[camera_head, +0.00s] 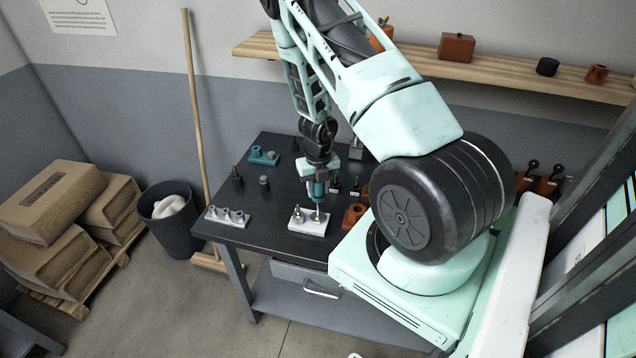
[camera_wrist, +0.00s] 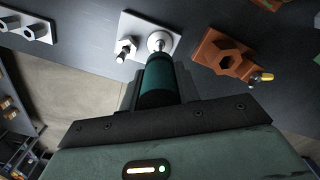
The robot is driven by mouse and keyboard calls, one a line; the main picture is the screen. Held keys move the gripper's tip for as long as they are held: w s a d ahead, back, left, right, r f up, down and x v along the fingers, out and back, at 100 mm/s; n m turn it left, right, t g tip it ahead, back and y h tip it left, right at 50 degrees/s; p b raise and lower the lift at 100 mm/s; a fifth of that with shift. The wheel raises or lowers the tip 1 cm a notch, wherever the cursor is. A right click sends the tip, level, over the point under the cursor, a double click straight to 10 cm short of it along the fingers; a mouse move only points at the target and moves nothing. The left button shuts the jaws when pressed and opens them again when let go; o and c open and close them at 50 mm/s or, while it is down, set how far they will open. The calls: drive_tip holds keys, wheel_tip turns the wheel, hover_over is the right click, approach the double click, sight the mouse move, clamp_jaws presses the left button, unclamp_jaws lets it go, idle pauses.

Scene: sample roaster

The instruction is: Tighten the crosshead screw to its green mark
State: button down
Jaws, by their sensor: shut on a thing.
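My gripper (camera_head: 317,178) is shut on a teal-handled screwdriver (camera_head: 319,190), which points down over the black bench. In the wrist view the gripper (camera_wrist: 158,90) has one dark finger on each side of the teal handle (camera_wrist: 158,75). A white plate (camera_head: 306,227) lies under it, with two fittings. The screwdriver's shaft meets the round, pale crosshead screw (camera_wrist: 160,42) on the plate. I cannot tell how well the tip is seated. A hex-headed bolt (camera_wrist: 126,50) stands beside it. The screw's cross slot and the green mark cannot be made out.
An orange-brown block with a hex hole (camera_wrist: 228,58) lies close right of the plate. A pale plate with several fittings (camera_head: 228,216) lies left. A teal fixture (camera_head: 263,156) is behind. A broom (camera_head: 193,90) and a dark bin (camera_head: 170,222) stand left of the bench.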

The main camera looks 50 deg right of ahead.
drive_tip(key=shift+m, duration=0.3)
